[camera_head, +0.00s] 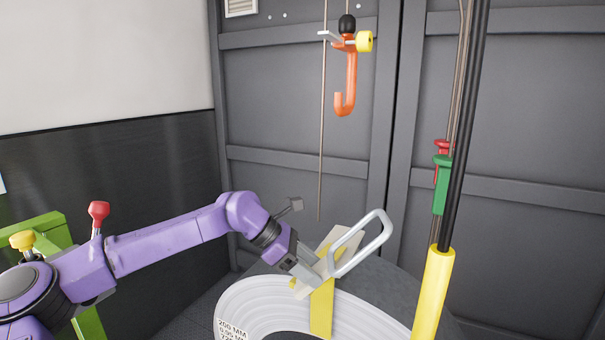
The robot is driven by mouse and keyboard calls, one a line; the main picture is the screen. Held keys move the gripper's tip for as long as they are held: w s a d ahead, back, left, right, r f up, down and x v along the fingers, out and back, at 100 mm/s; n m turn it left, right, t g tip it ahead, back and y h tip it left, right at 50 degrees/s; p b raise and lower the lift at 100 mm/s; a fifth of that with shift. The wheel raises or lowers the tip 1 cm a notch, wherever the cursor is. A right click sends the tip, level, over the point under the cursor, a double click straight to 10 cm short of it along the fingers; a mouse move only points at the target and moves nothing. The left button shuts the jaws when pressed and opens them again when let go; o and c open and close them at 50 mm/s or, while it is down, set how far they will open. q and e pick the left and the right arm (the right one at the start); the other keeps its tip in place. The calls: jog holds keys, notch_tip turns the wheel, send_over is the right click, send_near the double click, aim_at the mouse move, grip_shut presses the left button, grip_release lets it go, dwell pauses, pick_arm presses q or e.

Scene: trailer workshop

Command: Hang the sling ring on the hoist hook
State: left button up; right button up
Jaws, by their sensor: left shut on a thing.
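The orange hoist hook (346,85) hangs at upper centre below a black ball, with its open tip to the left. The sling ring (370,243) is a pale grey elongated loop, tilted up to the right above a coil. The yellow sling strap (322,308) runs over the coil below the ring. My left gripper (322,270) is shut on the ring's lower left end, its fingertips partly merging with the strap and a pale plate. The ring is well below the hook and apart from it. My right gripper is not in view.
The large ribbed grey coil (250,303) lies at the bottom centre. A yellow post (434,290) with a black pole rises at right, near green and red handles (441,180). A thin cord (322,150) hangs left of the hook. Dark panelled walls stand behind.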

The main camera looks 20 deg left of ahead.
pick_arm(q)
notch_tip(320, 180, up, 22)
jog(key=s+n+t+y, duration=0.2)
jog(key=n+t+y, duration=0.6)
jog(key=n+t, duration=0.6)
jog(key=shift+w+m+p, duration=0.6)
jog(key=shift+w+p, duration=0.35)
jog(key=shift+w, duration=9)
notch_tip(320, 180, down, 8)
jog(key=b, duration=0.7)
jog(key=shift+r+t+b, duration=0.25)
jog(key=shift+t+b, duration=0.1)
jog(key=shift+t, duration=0.05)
